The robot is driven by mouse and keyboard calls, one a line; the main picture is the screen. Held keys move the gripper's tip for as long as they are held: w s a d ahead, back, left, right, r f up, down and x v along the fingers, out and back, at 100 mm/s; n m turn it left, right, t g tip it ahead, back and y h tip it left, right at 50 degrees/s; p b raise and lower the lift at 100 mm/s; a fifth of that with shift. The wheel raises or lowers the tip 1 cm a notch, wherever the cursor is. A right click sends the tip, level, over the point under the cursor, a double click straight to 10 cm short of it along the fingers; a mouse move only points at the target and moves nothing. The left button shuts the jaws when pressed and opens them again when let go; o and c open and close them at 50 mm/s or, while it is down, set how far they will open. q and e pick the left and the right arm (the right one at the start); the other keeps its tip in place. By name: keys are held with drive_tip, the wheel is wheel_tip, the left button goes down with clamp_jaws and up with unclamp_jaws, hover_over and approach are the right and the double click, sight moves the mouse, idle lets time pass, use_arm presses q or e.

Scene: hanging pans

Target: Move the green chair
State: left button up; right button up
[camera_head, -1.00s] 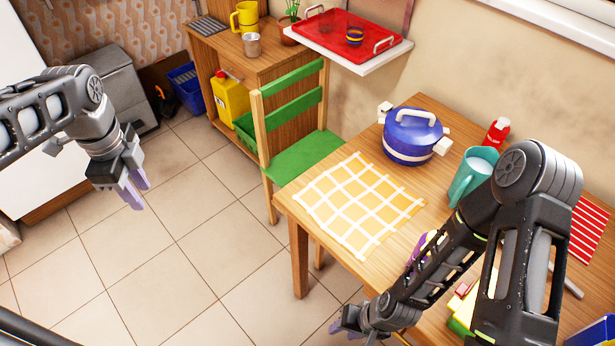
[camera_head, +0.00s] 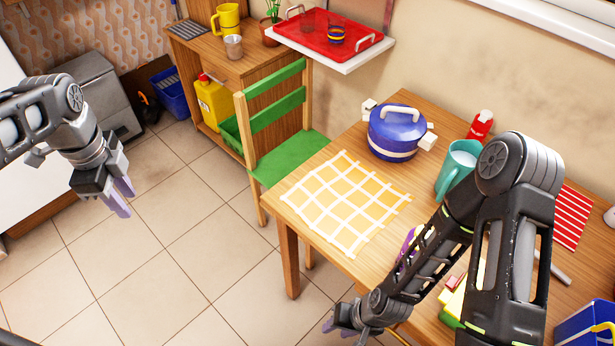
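The green chair (camera_head: 291,156) has a green seat, green back slats and light wooden posts. It stands at the far left side of the wooden table, its seat partly hidden by the table corner. My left gripper (camera_head: 122,198) hangs over the tiled floor, left of the chair and well apart from it. Its two purple fingers look parted, with nothing between them. My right gripper (camera_head: 338,328) is low at the table's near left edge, apart from the chair. Its purple fingers are small and partly hidden, so its opening is unclear.
The wooden table (camera_head: 290,206) bears a checkered yellow cloth (camera_head: 346,205), a blue pot (camera_head: 395,133), a teal mug (camera_head: 457,166) and a red bottle (camera_head: 481,126). A wall shelf with a red tray (camera_head: 325,37) is behind the chair. The floor (camera_head: 190,255) left of the table is clear.

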idle(0.4)
use_arm(q)
drive_tip(key=d+f+n+h, duration=0.2)
drive_tip(key=d+f+n, duration=0.2)
drive_tip(key=d+f, duration=0.65)
drive_tip(key=d+f+n+h, duration=0.1)
drive_tip(key=d+f+n, duration=0.45)
drive_tip(key=f, duration=0.75)
drive_tip(key=s+d+f+n+h, duration=0.1)
drive_tip(key=s+d+f+n, duration=0.8)
drive_tip(key=s+d+f, duration=0.2)
wheel_tip(320, 180, down, 2)
drive_tip(key=shift+s+d+f, duration=0.1)
drive_tip(key=shift+s+d, duration=0.1)
drive_tip(key=shift+s, duration=0.95)
drive_tip(key=shift+o, duration=0.5)
